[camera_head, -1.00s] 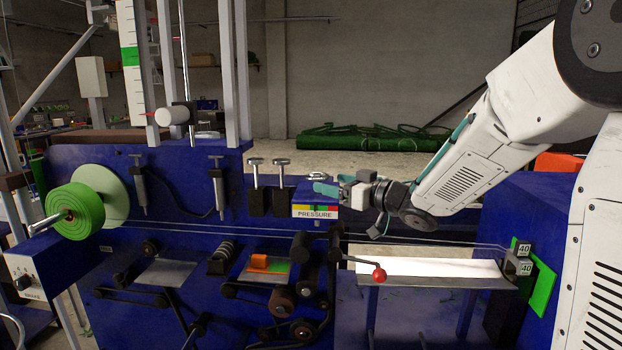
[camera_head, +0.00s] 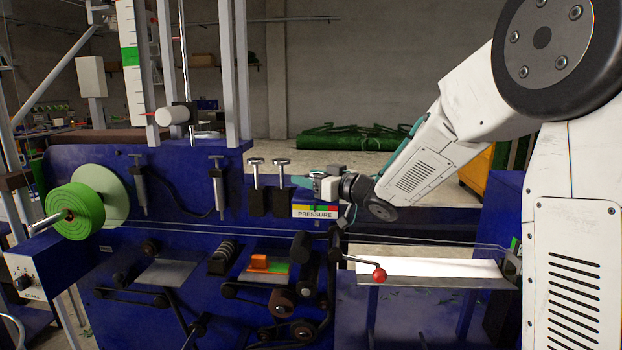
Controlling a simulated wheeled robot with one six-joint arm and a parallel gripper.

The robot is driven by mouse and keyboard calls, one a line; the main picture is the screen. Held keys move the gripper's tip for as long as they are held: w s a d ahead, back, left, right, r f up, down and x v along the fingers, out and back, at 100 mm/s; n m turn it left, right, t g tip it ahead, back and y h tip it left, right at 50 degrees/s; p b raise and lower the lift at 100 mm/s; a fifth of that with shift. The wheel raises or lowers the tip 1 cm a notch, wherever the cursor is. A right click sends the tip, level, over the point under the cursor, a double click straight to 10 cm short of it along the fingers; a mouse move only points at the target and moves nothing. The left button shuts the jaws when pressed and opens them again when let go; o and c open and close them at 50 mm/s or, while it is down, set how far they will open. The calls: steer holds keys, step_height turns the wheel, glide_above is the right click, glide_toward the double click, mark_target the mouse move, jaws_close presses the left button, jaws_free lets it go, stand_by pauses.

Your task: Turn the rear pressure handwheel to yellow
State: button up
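The pressure unit (camera_head: 315,212) is a blue block labelled PRESSURE, with a strip of yellow, green and red on its front, right of the middle of the blue machine. A small metal handwheel (camera_head: 318,175) shows at its top, partly covered by my gripper. My gripper (camera_head: 309,183) reaches in from the right, with teal fingers at the handwheel. One teal finger shows on the handwheel's left. The gap between the fingers is too small to read, and I cannot tell whether they touch the wheel. No pointer is clear on the strip.
Two upright T-handled posts (camera_head: 268,185) stand close to the left of the pressure unit. Below are dark rollers (camera_head: 302,247) and a lever with a red knob (camera_head: 379,275). A green reel (camera_head: 75,211) is at the far left. A wire runs across the machine's front.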

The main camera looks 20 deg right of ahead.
steer(key=c, duration=0.4)
steer(key=shift+n+g+y, duration=0.3)
steer(key=shift+y, duration=0.1)
steer(key=n+g+y, duration=0.1)
steer(key=g, duration=0.1)
steer(key=n+g+y, duration=0.1)
steer(key=n+y, duration=0.1)
steer(key=n+g+y, duration=0.1)
steer(key=g+y, duration=0.1)
steer(key=shift+s+a+f+n+g, duration=0.1)
steer(key=shift+s+a+n+g, duration=0.2)
steer(key=shift+n, duration=0.1)
steer(key=n+g, duration=0.1)
steer(key=g, duration=0.1)
steer(key=n+g+y, duration=0.1)
steer(key=n+g, duration=0.1)
steer(key=g, duration=0.1)
steer(key=s+n+g+y, duration=0.1)
steer(key=n+g, duration=0.1)
steer(key=shift+a+g, duration=0.15)
steer(key=shift+g, duration=0.25)
steer(key=shift+n+g, duration=0.3)
steer(key=o, duration=0.9)
steer(key=shift+o, duration=0.2)
